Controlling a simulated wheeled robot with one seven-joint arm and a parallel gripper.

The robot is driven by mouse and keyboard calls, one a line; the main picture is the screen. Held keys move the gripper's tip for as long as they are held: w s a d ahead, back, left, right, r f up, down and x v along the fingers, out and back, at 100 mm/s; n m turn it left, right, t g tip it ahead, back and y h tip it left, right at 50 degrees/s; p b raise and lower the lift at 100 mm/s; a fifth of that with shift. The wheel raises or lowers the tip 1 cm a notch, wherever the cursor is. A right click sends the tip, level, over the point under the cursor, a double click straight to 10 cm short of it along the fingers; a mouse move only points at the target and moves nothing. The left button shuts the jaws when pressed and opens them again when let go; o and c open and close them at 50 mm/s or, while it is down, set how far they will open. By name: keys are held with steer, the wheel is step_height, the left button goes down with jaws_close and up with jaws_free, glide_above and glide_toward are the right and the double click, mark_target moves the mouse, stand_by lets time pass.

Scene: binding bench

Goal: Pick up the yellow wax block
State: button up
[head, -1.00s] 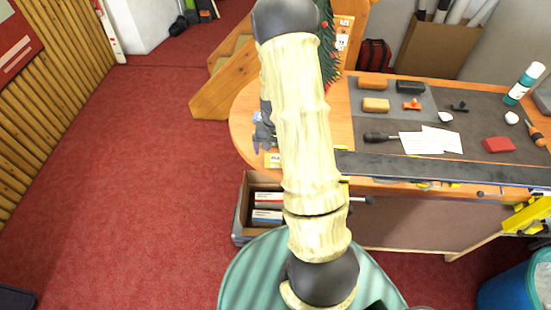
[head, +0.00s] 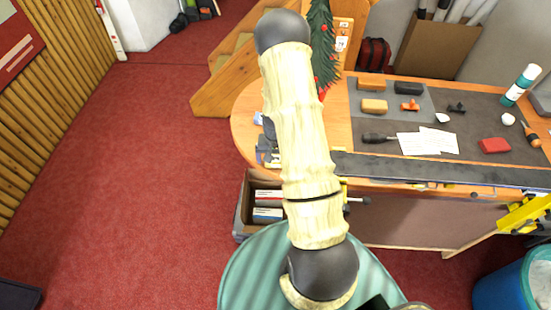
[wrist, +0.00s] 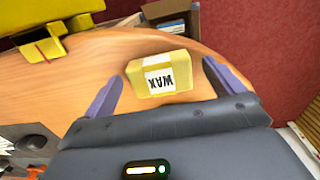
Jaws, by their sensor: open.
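The yellow wax block (wrist: 180,83) lies on the wooden bench top in the wrist view, its white WAX label upside down to me. My gripper (wrist: 162,72) is open, with one purple finger on each side of the block and gaps showing on both sides. The block is not held. I cannot tell how far the fingertips are above the bench. In the head view my arm covers most of this spot; part of my gripper (head: 265,148) shows beside the arm at the bench's left end, and the block is mostly or wholly hidden.
A yellow tool (wrist: 42,42) is at the upper left of the wrist view. The bench's rounded edge is close to the block. A box (head: 247,205) stands below.

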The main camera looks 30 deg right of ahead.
stand_by(0.5)
steer(key=c, duration=1.1)
steer(key=shift+r, duration=0.1)
step_height(320, 180, up, 10)
steer(key=b, duration=0.3)
steer(key=shift+b, duration=0.3)
steer(key=shift+o, duration=1.1)
steer(key=shift+c, duration=0.5)
